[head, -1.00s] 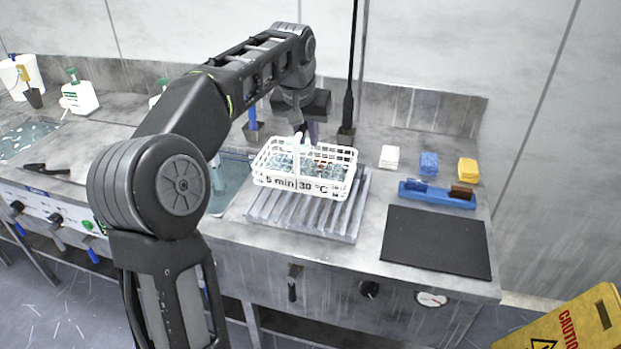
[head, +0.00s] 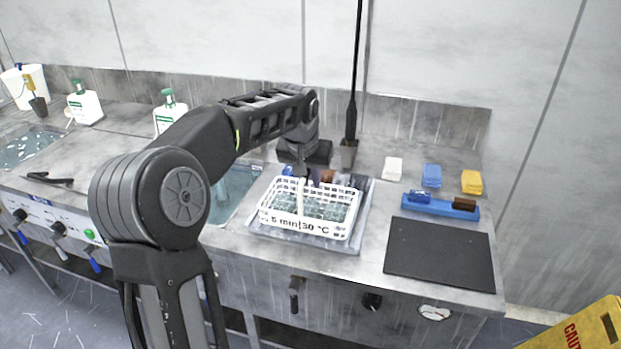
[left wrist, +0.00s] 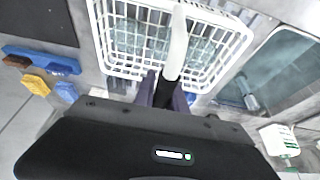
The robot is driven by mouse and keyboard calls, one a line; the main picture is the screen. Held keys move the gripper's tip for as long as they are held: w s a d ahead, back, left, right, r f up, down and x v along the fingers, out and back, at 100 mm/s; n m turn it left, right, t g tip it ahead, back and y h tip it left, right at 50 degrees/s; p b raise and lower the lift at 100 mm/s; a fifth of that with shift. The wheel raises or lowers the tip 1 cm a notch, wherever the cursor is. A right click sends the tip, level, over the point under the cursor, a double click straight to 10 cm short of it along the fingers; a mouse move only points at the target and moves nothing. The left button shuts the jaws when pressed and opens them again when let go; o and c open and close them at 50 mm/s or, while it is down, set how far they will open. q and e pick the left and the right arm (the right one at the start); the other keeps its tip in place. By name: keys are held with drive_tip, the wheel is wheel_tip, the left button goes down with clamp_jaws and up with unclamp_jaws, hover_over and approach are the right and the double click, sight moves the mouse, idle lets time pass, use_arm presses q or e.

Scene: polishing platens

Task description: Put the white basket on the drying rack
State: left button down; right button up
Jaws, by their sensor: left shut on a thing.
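The white basket (head: 340,229) is a wire-like crate labelled "5 min|30 °C", with bluish clear pieces inside. In the head view it sits low over the grey ridged drying rack (head: 362,215) and covers most of it; whether it touches the rack I cannot tell. My left gripper (head: 302,180) is above the basket, shut on its white handle. The left wrist view shows the handle (left wrist: 178,45) between the dark fingers (left wrist: 165,92) and the basket (left wrist: 128,72) beyond. My right gripper is not in view.
A water basin (head: 232,190) lies left of the rack. To the right are a black mat (head: 440,255), a blue tray with brushes (head: 442,208), and white (head: 392,169), blue (head: 431,176) and yellow (head: 471,182) blocks. A dark upright pole (head: 352,100) stands behind the rack.

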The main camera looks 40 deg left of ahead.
use_arm(q)
drive_tip(key=shift+f, duration=0.1)
drive_tip(key=shift+f, duration=0.1)
drive_tip(key=c, duration=1.4)
unclamp_jaws()
drive_tip(key=shift+o, duration=0.2)
drive_tip(key=v, duration=1.2)
drive_tip(key=shift+d, duration=0.15)
